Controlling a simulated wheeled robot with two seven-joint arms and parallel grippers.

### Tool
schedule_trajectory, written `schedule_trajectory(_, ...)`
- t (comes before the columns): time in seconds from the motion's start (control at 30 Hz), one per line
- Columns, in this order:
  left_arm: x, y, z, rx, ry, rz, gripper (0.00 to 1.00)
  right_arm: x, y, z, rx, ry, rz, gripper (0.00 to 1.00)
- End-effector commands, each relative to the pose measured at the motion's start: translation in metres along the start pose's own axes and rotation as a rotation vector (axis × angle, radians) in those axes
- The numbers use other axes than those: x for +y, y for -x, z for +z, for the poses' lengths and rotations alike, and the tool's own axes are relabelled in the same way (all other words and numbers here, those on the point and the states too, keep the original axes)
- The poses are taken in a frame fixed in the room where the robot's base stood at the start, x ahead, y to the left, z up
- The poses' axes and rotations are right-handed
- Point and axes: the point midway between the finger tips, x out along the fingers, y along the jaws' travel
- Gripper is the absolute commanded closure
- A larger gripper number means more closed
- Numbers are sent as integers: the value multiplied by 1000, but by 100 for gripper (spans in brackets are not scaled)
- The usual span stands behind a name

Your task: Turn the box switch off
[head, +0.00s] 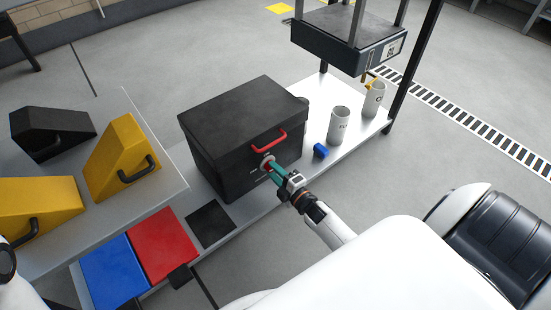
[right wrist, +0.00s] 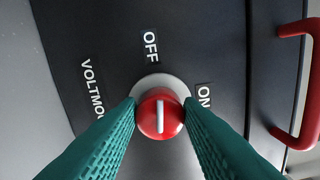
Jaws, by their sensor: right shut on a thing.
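The black box (head: 225,120) stands on the white bench, lid shut, with a red handle (head: 269,139) on its side. Its switch is a round red knob (right wrist: 160,115) with a white line, on a pale disc. The line stands upright in the right wrist view, its upper end towards the OFF label (right wrist: 150,43). The ON label (right wrist: 204,97) is to the right of the knob. My right gripper (right wrist: 160,112) is shut on the knob, one teal finger on each side; it also shows in the head view (head: 271,167). My left gripper is not in view.
Yellow and black wedges with handles sit on a grey table (head: 150,185).

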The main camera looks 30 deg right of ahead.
Motion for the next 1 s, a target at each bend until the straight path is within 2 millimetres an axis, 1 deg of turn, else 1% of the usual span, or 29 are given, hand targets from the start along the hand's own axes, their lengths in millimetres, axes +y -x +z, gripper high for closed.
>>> schedule_trajectory(0.1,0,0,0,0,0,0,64,1,0,1,0,64,1,90)
schedule_trajectory(0.33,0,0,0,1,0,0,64,2,0,1,-1,145,1,90)
schedule_trajectory(0.9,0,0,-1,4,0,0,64,2,0,0,-1,172,2,90)
schedule_trajectory(0.93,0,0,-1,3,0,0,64,1,0,0,0,172,2,62)
schedule_trajectory(1.0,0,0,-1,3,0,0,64,1,0,0,0,172,1,51)
